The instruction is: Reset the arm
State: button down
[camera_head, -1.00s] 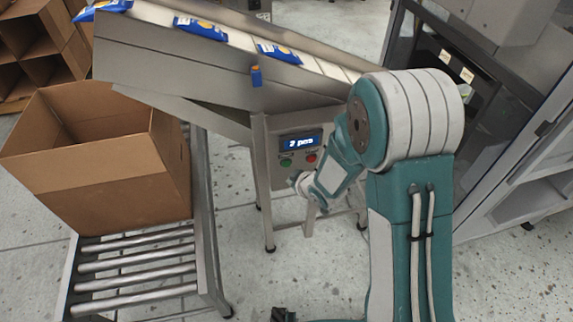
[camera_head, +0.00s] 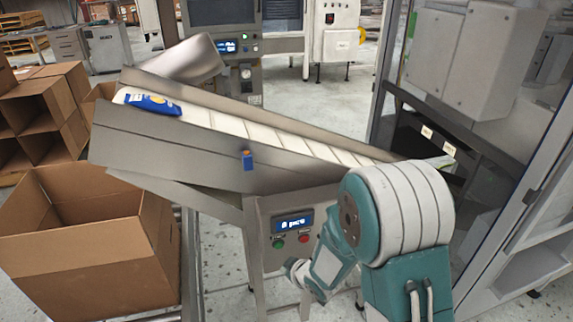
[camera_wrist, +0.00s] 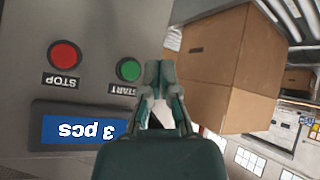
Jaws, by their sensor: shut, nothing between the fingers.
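My arm (camera_head: 398,215) rises at the lower right of the head view, bent, with its forearm (camera_head: 330,262) in front of the weigher's control panel. My gripper (camera_wrist: 158,78) shows in the wrist view, its two dark fingers together with nothing between them. It points toward the gap between the panel and a cardboard box, and I see no contact with either. The gripper itself is out of sight in the head view. In the wrist view the panel is upside down, with a green START button (camera_wrist: 129,69), a red STOP button (camera_wrist: 65,54) and a display (camera_wrist: 90,130) reading 3 pcs.
A blue bag (camera_head: 147,103) lies high on the sloping conveyor (camera_head: 235,125). An open, seemingly empty cardboard box (camera_head: 85,270) stands at lower left, also in the wrist view (camera_wrist: 225,70). More boxes (camera_head: 45,115) stack behind it. A glass-doored cabinet (camera_head: 500,150) bounds the right.

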jog(key=s+d+r+m+h, duration=0.25)
jog(key=d+r, duration=0.35)
jog(key=r, duration=0.3)
jog(key=s+d+r+m+h, duration=0.1)
jog(key=d+r+m+h, duration=0.2)
jog(key=d+r, duration=0.4)
jog(key=s+d+r+m+g, duration=0.1)
jog(key=s+r, duration=0.4)
jog(key=s, duration=0.5)
jog(key=s+d+r+m+g, duration=0.1)
jog(key=s+d+r+m, duration=0.2)
jog(key=s+r, duration=0.3)
jog(key=s+m, duration=0.1)
jog(key=s, duration=0.3)
jog(key=shift+r, duration=0.2)
